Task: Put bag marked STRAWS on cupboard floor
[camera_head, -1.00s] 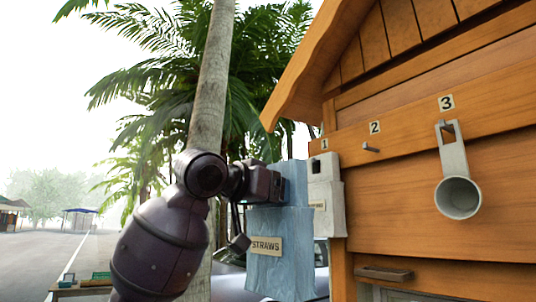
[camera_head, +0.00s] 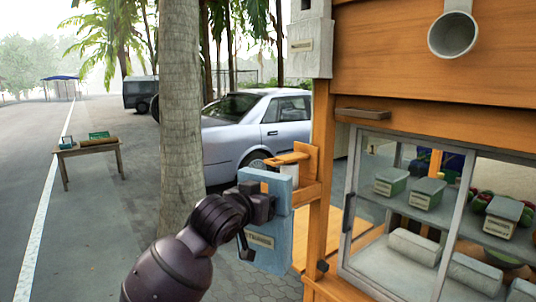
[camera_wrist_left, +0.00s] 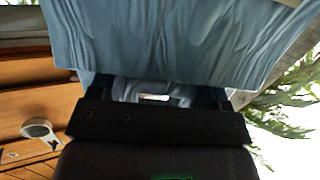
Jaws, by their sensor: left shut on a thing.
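The blue bag marked STRAWS (camera_head: 279,228) hangs upright in front of the wooden stand's left corner post. Its label is partly covered. My left gripper (camera_head: 262,207) is shut on the bag's upper part. In the left wrist view the blue bag (camera_wrist_left: 180,45) fills the top, beyond my dark gripper (camera_wrist_left: 155,98); the fingertips are hidden. The cupboard (camera_head: 402,140) is to the right of the bag, with framed glass panels and a dark handle (camera_head: 348,212). Its floor (camera_head: 372,262) shows through the glass, with pale grey bags on it. My right gripper is not in view.
A small wooden bracket (camera_head: 290,158) holding a white cup-like thing sticks out just behind the bag. A grey pipe cup (camera_head: 453,34) hangs at the top right. A tree trunk (camera_head: 181,110) stands left.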

